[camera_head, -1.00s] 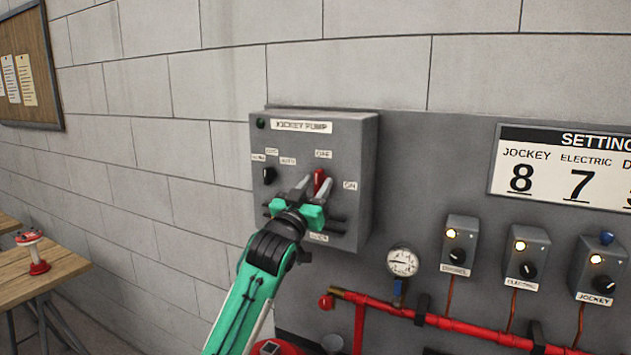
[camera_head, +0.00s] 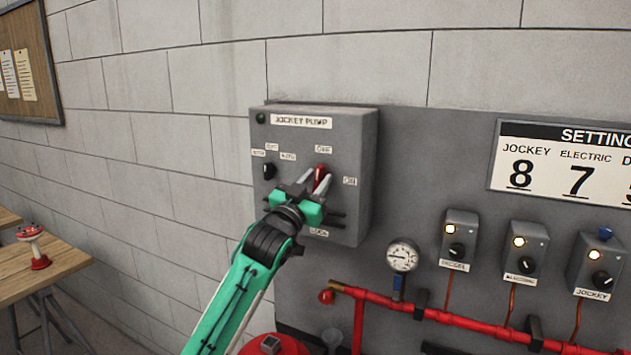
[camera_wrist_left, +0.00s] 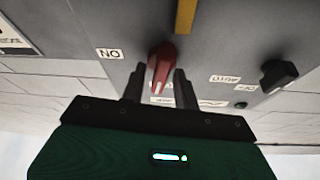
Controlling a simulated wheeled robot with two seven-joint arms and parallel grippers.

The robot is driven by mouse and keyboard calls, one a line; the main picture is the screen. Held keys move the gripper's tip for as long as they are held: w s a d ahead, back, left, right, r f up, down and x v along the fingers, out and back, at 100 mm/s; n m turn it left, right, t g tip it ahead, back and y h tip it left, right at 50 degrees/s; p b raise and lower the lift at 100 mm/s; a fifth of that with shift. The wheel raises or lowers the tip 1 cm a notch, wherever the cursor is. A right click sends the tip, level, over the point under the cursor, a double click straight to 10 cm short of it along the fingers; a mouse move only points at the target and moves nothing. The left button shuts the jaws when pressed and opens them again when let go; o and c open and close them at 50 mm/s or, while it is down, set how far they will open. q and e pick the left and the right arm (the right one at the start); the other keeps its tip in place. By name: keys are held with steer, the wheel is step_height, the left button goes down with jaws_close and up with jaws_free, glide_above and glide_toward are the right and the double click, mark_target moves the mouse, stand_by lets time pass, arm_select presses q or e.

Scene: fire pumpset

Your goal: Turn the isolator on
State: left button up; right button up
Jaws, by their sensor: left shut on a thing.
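The grey jockey pump panel (camera_head: 345,225) is on the wall, with labels OFF and ON around a red isolator handle (camera_head: 320,175). The handle points up toward the OFF label in the head view. My left gripper (camera_head: 317,181) reaches it from below, its two fingers on either side of the handle. In the left wrist view the red handle (camera_wrist_left: 160,68) sits between the dark fingers of the gripper (camera_wrist_left: 158,85), which is shut on it. The ON label (camera_wrist_left: 110,54) is beside it. My right gripper is not in view.
A black selector knob (camera_head: 269,171) is to the left on the same panel. A pressure gauge (camera_head: 402,256), red pipe (camera_head: 450,319) and several small switch boxes are to the right. A wooden table (camera_head: 55,266) with a red and white object (camera_head: 36,245) is at far left.

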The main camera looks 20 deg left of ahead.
arm_select(q)
steer(key=m+h, duration=0.1)
steer(key=m, duration=0.1)
steer(key=m+p, duration=0.1)
steer(key=m, duration=0.1)
steer(key=shift+r+g+h, duration=0.1)
steer(key=shift+g+h, duration=0.2)
steer(key=shift+h, duration=0.1)
steer(key=m+h+p, duration=0.1)
steer(key=m, duration=0.1)
steer(key=shift+m+g, duration=0.3)
steer(key=m+g+h+p, duration=0.1)
steer(key=m+p, duration=0.3)
steer(key=m+g+h+p, duration=0.1)
steer(key=m+g+p, duration=0.1)
steer(key=m+p, duration=0.2)
steer(key=shift+r+m, duration=0.15)
steer(key=shift+m, duration=0.25)
steer(key=shift+m+g+p, duration=0.5)
steer(key=shift+m+p, duration=0.1)
steer(key=shift+m, duration=0.3)
steer(key=shift+f+m+g, duration=0.3)
steer(key=shift+m+g, duration=0.1)
steer(key=shift+m, duration=1.1)
steer(key=o, duration=0.6)
